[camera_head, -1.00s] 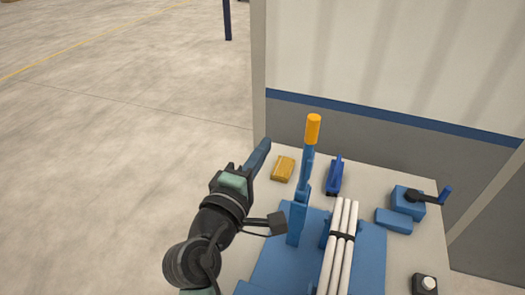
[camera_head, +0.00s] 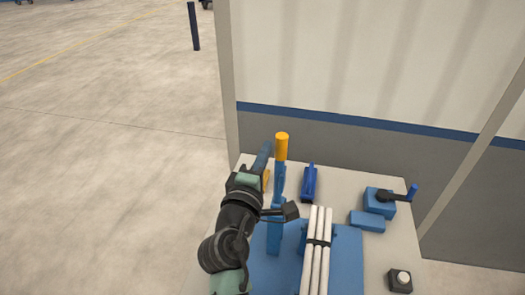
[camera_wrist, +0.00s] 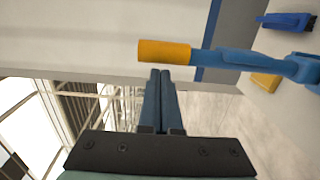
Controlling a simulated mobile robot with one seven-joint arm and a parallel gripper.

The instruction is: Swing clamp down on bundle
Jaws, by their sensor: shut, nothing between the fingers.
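The clamp is a blue lever (camera_head: 275,210) with an orange grip (camera_head: 281,146) at its top, standing upright at the left side of the blue fixture plate (camera_head: 260,270). The bundle of white pipes (camera_head: 317,262) lies on the plate to its right, with a dark band around it. My gripper (camera_head: 265,150) is shut and empty, just left of the lever in the head view. In the wrist view my gripper (camera_wrist: 160,74) shows its fingers together, with the orange grip (camera_wrist: 164,51) just beyond the tips and the blue lever (camera_wrist: 245,60) running right. I see no contact.
A yellow block (camera_wrist: 265,82) lies on the table near the lever. A blue tool (camera_head: 309,184) stands behind the bundle. A blue box with a crank (camera_head: 380,203), a blue block (camera_head: 367,221) and a dark box with a white button (camera_head: 400,281) are on the right. A wall stands behind.

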